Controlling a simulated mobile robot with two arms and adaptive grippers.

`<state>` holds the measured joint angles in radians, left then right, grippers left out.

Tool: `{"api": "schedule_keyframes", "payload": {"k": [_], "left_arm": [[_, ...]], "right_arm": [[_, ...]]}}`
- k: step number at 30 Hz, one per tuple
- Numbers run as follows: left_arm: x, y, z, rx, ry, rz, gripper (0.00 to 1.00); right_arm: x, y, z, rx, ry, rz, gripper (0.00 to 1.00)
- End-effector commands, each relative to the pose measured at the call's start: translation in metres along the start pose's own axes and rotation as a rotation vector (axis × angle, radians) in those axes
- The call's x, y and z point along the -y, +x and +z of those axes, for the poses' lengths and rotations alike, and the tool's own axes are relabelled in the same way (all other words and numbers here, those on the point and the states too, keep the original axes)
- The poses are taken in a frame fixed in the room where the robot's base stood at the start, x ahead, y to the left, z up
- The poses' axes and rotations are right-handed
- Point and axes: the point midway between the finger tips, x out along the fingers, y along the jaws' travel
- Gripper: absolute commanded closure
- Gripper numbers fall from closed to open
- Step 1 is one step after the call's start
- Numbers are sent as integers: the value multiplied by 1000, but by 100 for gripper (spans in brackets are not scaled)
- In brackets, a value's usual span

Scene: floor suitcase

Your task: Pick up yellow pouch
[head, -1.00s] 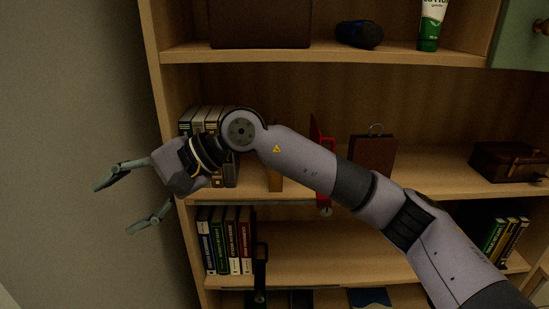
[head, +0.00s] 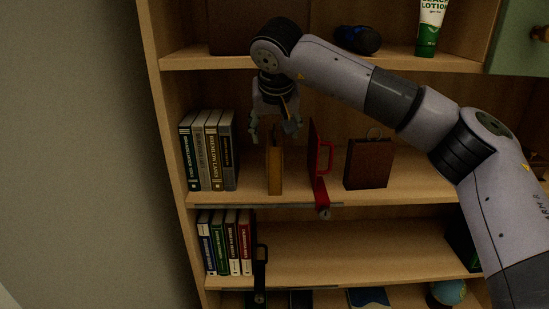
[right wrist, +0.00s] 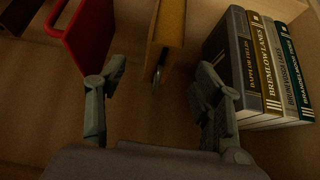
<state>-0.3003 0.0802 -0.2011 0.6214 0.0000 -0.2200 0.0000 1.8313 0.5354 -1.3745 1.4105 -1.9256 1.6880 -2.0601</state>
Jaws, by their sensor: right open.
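The yellow pouch (head: 275,172) stands upright, narrow side toward me, on the middle shelf between a book row and a red case. It also shows at the top middle of the right wrist view (right wrist: 169,22), with a small dark loop at its near edge. My right gripper (head: 274,131) hangs above the pouch, pointing down. In the right wrist view its fingers (right wrist: 160,78) are spread and empty, and the pouch lies in line with the gap between them. I cannot tell whether a finger touches it. My left gripper is not in view.
Several books (head: 208,150) stand left of the pouch. The red case (head: 315,150) stands close on its right, with a brown bag (head: 369,163) further right. The shelf above (head: 205,60) is close to my right arm. Below are more books (head: 225,242).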

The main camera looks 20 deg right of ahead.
Motion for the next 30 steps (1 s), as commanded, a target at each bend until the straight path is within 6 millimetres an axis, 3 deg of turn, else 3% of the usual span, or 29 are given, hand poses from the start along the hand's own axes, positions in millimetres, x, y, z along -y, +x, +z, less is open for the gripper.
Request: {"api": "schedule_keyframes", "payload": {"k": [3,11,21,30], "left_arm": [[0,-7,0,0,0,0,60],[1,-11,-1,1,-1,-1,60],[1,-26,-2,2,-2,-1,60],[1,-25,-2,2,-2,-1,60]], "right_arm": [[0,18,-1,2,0,-1,39],[0,37,0,2,1,0,39],[1,84,0,1,-1,-2,39],[1,88,0,0,-1,-2,40]]}}
